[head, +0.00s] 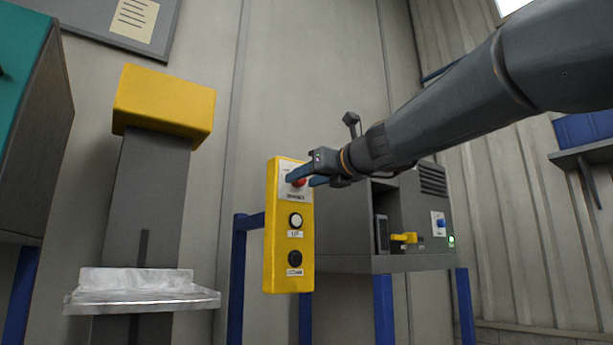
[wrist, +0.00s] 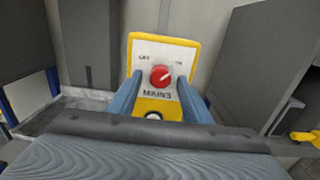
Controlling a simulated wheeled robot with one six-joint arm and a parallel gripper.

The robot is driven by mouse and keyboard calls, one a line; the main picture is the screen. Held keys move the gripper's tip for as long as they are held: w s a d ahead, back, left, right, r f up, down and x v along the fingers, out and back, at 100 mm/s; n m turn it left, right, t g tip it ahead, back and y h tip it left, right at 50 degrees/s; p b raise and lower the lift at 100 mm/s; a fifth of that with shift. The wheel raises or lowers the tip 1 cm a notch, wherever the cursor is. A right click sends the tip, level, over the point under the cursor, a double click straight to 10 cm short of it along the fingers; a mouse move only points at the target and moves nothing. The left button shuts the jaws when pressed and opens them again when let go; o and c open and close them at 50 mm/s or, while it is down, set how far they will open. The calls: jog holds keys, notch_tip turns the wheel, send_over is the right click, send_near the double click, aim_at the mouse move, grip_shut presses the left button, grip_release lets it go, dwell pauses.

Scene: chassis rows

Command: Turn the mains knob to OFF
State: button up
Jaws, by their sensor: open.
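The red mains knob (wrist: 160,76) sits on a white plate at the top of a yellow control box (head: 272,230). In the wrist view, OFF is printed at its upper left, ON at its upper right and MAINS below. The knob's pale mark points to the upper right, towards ON. My gripper (wrist: 159,84) is open, with one blue finger at each side of the knob. I cannot tell whether the fingers touch it. In the head view, my gripper (head: 300,181) partly hides the knob.
Below the knob, the yellow box carries a white button (head: 295,220) and a black button (head: 295,257). A grey machine (head: 345,225) with a yellow handle (head: 404,238) and a blue knob stands to the right. A yellow-topped post (head: 165,103) with a metal tray stands left.

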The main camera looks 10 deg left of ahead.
jog(key=c, duration=1.1)
jog(key=shift+o, duration=0.2)
